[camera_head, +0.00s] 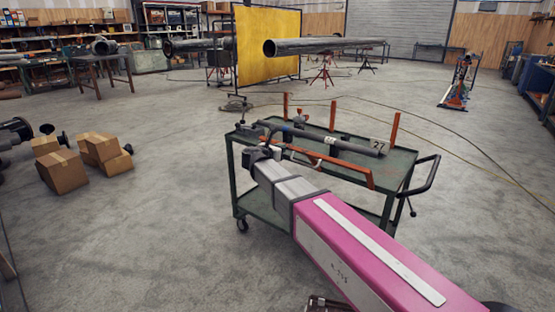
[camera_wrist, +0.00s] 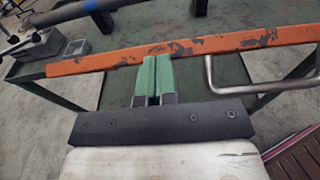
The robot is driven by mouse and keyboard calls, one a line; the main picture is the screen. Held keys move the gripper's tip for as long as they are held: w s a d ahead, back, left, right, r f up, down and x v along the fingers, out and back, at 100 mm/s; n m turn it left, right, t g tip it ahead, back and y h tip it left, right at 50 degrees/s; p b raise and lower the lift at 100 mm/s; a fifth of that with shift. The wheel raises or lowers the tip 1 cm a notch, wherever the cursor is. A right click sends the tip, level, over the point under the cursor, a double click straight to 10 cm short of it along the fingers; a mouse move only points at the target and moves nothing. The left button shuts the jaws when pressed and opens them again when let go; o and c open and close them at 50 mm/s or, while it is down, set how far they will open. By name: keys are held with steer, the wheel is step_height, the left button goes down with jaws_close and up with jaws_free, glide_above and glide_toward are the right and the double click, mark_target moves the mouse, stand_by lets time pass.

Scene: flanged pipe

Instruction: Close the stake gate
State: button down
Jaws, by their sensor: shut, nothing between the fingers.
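The stake gate appears as a long orange bar with chipped paint (camera_head: 345,172), running along the near side of the green cart (camera_head: 402,160). In the wrist view the orange bar (camera_wrist: 225,43) crosses the upper picture, slightly tilted. A bent silver handle (camera_wrist: 245,87) hangs from it, right of my fingers. My gripper (camera_wrist: 153,60) is shut and empty, its green fingertips at the bar's near edge; I cannot tell whether they touch. Three upright orange stakes (camera_head: 333,116) stand along the cart's far side.
A dark pipe (camera_head: 350,144) with a "27" tag lies on the cart. A grey metal block with a lever (camera_wrist: 38,43) is at left in the wrist view. A black push handle (camera_head: 428,178) sticks out right. Cardboard boxes (camera_head: 62,172) stand at left. Open floor surrounds the cart.

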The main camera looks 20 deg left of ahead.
steer(key=w+d+r, duration=0.2)
steer(key=w+r, duration=0.1)
steer(key=w, duration=0.2)
steer(key=w+d+r+g, duration=0.1)
steer(key=w+d+r, duration=0.1)
steer(key=w, duration=0.3)
steer(key=shift+r+y, duration=0.3)
steer(key=shift+r, duration=0.1)
stand_by(0.3)
steer(key=shift+s+d, duration=0.1)
